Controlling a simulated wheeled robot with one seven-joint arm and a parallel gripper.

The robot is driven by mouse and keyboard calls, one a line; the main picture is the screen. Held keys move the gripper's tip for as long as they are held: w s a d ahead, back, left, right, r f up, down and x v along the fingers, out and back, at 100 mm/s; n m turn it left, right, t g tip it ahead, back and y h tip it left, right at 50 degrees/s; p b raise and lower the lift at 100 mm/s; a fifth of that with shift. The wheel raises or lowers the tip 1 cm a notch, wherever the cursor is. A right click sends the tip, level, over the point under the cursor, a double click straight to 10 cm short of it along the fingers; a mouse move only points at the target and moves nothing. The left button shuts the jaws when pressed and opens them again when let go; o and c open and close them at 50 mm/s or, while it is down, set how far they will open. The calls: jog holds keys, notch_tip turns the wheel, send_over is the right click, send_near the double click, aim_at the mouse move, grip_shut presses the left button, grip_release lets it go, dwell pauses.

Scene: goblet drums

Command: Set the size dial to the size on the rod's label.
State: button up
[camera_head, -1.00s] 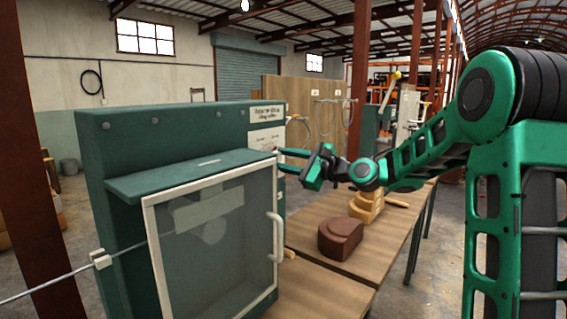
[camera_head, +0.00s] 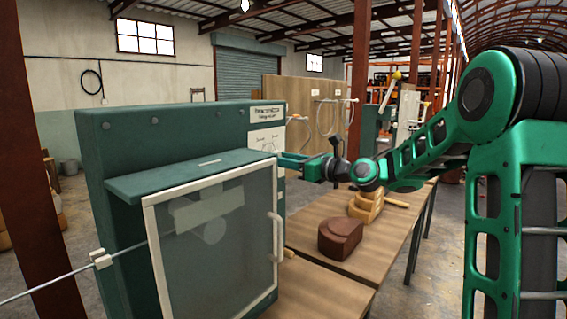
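The dark green machine (camera_head: 120,170) stands at the left with a framed clear door (camera_head: 205,235). A white dial plate (camera_head: 266,138) with small marks is on its right front, below a name plate (camera_head: 267,112). My gripper (camera_head: 281,161) is at the lower edge of the dial plate, its fingers pointing left at it. The dial knob cannot be made out, and whether the fingers touch or grip it cannot be told. A thin metal rod (camera_head: 50,284) enters the machine from the left through a white guide (camera_head: 101,258). No readable label shows on the rod.
A wooden table (camera_head: 325,285) runs back to the right, with a brown block (camera_head: 340,238) and a stacked tan wooden piece (camera_head: 366,205) on it. A white door handle (camera_head: 276,237) sticks out below my gripper. A rusty post (camera_head: 40,150) stands at left.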

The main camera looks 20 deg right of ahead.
jog(key=shift+w+d+f, duration=0.1)
jog(key=shift+d+f, duration=0.1)
jog(key=shift+d, duration=0.1)
jog(key=o, duration=0.9)
jog(key=shift+o, duration=0.7)
jog(key=shift+a, duration=0.15)
jog(key=v, duration=1)
jog(key=shift+s+d, duration=0.25)
jog(key=shift+s, duration=0.05)
